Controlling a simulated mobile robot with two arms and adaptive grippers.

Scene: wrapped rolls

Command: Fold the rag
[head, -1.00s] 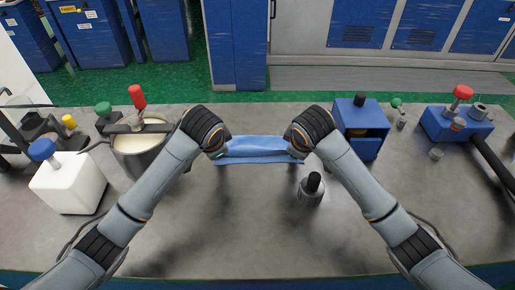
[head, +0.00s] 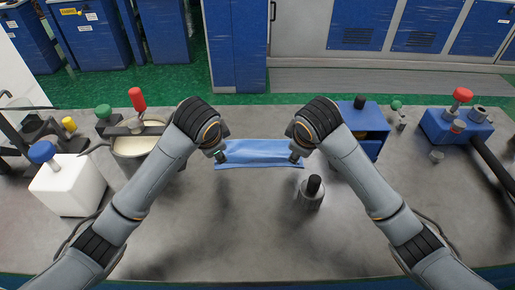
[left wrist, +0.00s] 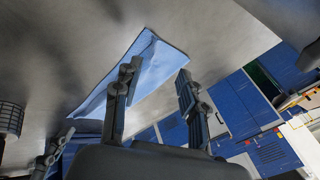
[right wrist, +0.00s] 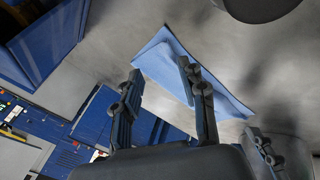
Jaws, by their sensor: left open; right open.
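The blue rag (head: 258,154) lies on the grey bench between my two grippers, as a long narrow strip with its long side running left to right. My left gripper (head: 221,155) is at the rag's left end and my right gripper (head: 295,155) at its right end. In the left wrist view the rag (left wrist: 150,62) lies beyond the open fingers of the left gripper (left wrist: 155,85). In the right wrist view the rag (right wrist: 165,65) lies beyond the open fingers of the right gripper (right wrist: 162,85). Both grippers look empty. I cannot tell whether fingertips touch the cloth.
A dark-capped metal cylinder (head: 312,190) stands just in front of the rag's right end. A blue box (head: 364,128) is behind the right arm. A metal pot (head: 130,145) and a white container (head: 68,183) stand at left. The bench (head: 240,225) is clear in front.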

